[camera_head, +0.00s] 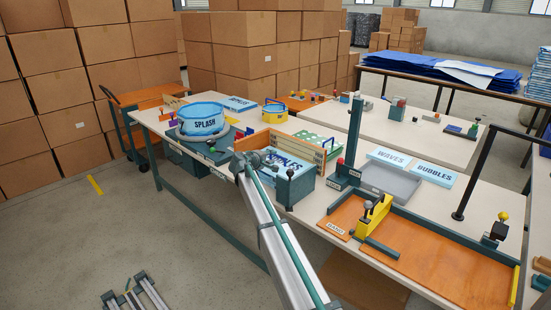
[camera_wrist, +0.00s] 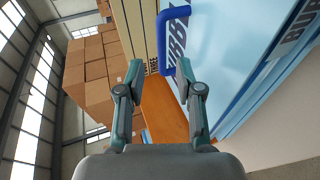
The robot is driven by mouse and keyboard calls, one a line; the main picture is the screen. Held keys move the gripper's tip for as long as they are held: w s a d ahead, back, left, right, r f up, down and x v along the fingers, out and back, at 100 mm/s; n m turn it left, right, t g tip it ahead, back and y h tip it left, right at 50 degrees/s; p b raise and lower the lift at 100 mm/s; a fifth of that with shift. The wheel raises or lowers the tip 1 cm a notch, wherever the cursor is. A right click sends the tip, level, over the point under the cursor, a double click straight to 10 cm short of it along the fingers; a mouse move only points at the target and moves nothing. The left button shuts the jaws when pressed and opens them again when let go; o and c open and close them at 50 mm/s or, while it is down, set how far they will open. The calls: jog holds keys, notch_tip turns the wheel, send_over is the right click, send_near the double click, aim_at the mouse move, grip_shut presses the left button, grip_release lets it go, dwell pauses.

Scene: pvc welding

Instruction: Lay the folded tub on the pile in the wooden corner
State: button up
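My gripper (camera_wrist: 160,66) is open, its two fingers apart, in the wrist view. A blue handle (camera_wrist: 165,42) lies just past the fingertips, close to the right finger. It is beside a light blue flat piece (camera_wrist: 205,60) lettered "BUBB". I cannot tell whether finger and handle touch. In the head view, my gripper (camera_head: 262,160) is at a light blue "BUBBLES" piece (camera_head: 285,178), partly covering it. Behind it are an orange wooden corner (camera_head: 268,135) and a green dotted piece with cream layers (camera_head: 312,144). I cannot tell which of these is the pile.
A blue "SPLASH" tub (camera_head: 204,123) stands on a round station at the left. Flat "WAVES" (camera_head: 388,157) and "BUBBLES" (camera_head: 435,174) pieces lie by a grey tray (camera_head: 388,180). An orange board (camera_head: 430,250) with a yellow clamp is at front right. A dark post (camera_head: 352,135) rises nearby.

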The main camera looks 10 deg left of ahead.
jog(key=shift+v, duration=2.8)
